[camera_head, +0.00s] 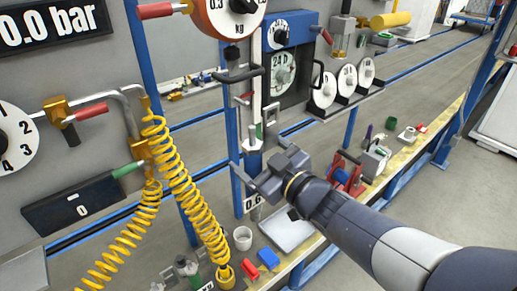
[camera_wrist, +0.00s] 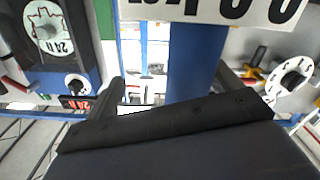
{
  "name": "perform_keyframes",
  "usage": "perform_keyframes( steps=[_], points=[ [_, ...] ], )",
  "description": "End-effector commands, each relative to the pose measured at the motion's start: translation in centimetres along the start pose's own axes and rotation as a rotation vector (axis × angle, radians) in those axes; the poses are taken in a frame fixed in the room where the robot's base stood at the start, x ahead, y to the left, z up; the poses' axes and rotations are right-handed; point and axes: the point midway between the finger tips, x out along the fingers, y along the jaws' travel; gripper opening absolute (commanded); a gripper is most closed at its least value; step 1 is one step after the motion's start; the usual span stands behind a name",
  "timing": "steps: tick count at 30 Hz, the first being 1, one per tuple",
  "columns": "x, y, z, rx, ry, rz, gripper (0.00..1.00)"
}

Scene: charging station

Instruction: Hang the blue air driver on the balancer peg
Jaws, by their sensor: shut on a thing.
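My gripper (camera_head: 261,181) is shut on the blue air driver (camera_head: 252,163), which stands about upright beside the tool panel. In the wrist view the driver's blue body (camera_wrist: 188,60) lies between the two fingers of my gripper (camera_wrist: 172,88). A white number label shows on the driver's side, partly cut off in the wrist view. The balancer (camera_head: 229,14), a round orange-rimmed dial marked kg, hangs above the driver at the top. A dark crossbar (camera_head: 238,75) hangs below the balancer, above the driver. I cannot tell which part is the peg.
A blue 24 V charger panel (camera_head: 283,70) is right of the crossbar. Yellow coiled hoses (camera_head: 183,190) hang at left. Open floor lies at far right.

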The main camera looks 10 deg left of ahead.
Motion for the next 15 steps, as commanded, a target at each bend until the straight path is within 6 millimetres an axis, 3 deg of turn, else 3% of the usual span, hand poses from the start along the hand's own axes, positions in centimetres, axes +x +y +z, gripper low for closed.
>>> perform_keyframes(
  steps=[15],
  points=[
    [2.8,-0.1,0.3,-0.001,0.003,0.0,0.2]
  ],
)
